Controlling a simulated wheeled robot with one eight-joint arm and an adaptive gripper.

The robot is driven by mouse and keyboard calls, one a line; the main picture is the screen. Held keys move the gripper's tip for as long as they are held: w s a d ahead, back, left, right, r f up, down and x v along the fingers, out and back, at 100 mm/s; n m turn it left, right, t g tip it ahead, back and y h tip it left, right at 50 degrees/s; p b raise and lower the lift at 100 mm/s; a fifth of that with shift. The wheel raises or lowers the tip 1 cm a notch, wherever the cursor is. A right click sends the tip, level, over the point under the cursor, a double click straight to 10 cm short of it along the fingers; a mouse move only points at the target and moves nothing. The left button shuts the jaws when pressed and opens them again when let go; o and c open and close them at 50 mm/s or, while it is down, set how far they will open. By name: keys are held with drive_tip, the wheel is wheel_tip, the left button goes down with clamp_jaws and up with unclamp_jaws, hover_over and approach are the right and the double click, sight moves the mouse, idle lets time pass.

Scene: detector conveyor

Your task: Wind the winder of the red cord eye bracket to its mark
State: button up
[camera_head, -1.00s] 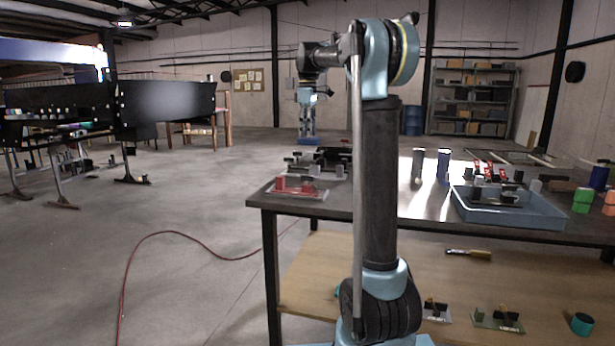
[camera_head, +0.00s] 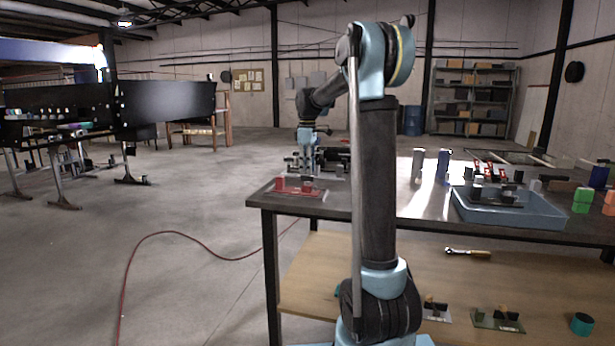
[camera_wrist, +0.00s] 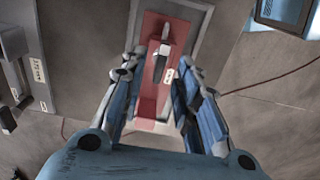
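The red cord eye bracket (camera_head: 295,190) sits on a pale plate at the near left corner of the workbench. In the wrist view the red bracket (camera_wrist: 150,28) lies below my gripper, with a dark and light winder piece (camera_wrist: 160,64) standing up from it and a small pale label beside that. My gripper (camera_wrist: 158,75) is open, its two blue fingers apart on either side of the winder, with a gap to it. In the head view my gripper (camera_head: 306,172) points down just over the bracket. The mark cannot be made out.
A grey bracket (camera_wrist: 14,80) lies to the left in the wrist view. Dark fixtures stand behind the red one on the workbench (camera_head: 335,203). A blue tray (camera_head: 510,213) with parts is to the right. A red hose (camera_head: 200,243) runs over the open floor.

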sight(307, 180)
drive_tip(key=shift+f, duration=1.5)
clamp_jaws()
drive_tip(key=shift+m, duration=0.3)
drive_tip(key=m, duration=1.3)
unclamp_jaws()
